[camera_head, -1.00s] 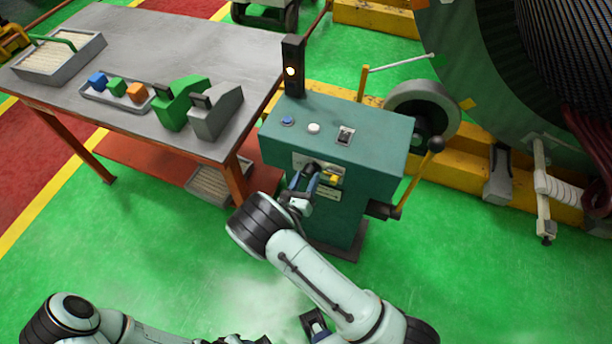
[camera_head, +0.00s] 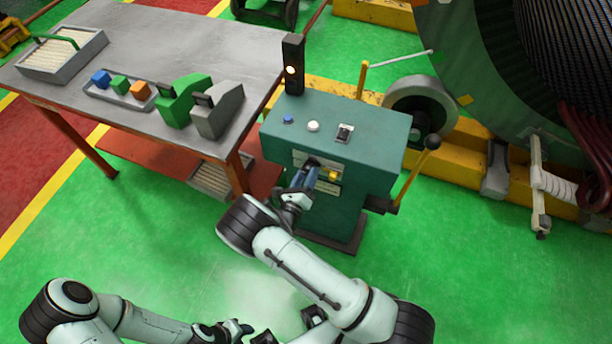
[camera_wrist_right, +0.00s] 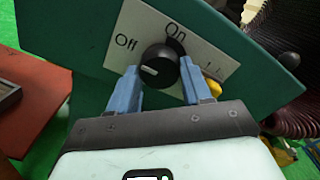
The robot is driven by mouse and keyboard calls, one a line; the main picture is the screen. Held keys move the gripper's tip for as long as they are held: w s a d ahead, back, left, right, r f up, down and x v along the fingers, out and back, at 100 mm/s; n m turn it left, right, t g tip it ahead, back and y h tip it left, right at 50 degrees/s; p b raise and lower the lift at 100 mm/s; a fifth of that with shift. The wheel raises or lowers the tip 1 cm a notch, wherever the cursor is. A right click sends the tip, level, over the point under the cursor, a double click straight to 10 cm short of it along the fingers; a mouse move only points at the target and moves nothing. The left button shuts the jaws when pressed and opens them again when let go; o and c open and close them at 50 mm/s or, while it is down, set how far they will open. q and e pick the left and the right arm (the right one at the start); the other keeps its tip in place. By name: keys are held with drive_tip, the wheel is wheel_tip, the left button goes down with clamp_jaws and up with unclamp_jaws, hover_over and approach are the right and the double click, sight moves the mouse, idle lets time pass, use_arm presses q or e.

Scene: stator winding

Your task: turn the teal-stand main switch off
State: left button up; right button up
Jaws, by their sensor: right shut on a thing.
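The teal stand (camera_head: 365,160) stands right of the workbench. Its main switch is a round black knob (camera_wrist_right: 160,67) on a pale plate marked "Off" at left and "On" at top. The knob's pale mark sits on its left side, toward the Off side. My right gripper (camera_wrist_right: 160,85) has its two blue fingers on either side of the knob, shut on it. In the head view, the right gripper (camera_head: 310,178) reaches the stand's front and covers most of the knob. My left gripper (camera_head: 243,329) is low at the bottom edge, away from the stand; its jaws are unclear.
A yellow part (camera_head: 334,175) sits just right of the switch. The stand top has a blue button (camera_head: 288,119), a white button (camera_head: 313,127) and a toggle (camera_head: 345,132). A yellow lever (camera_head: 410,180) is at right; the workbench (camera_head: 200,50) is at left.

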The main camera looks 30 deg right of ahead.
drive_tip(key=o, duration=1.1)
drive_tip(key=shift+c, duration=0.2)
use_arm(q)
drive_tip(key=shift+s+f+b, duration=0.5)
drive_tip(key=shift+f+b, duration=0.3)
drive_tip(key=shift+f, duration=0.1)
use_arm(e)
drive_tip(key=v, duration=1.3)
drive_tip(key=shift+a, duration=0.2)
drive_tip(key=shift+s, duration=0.1)
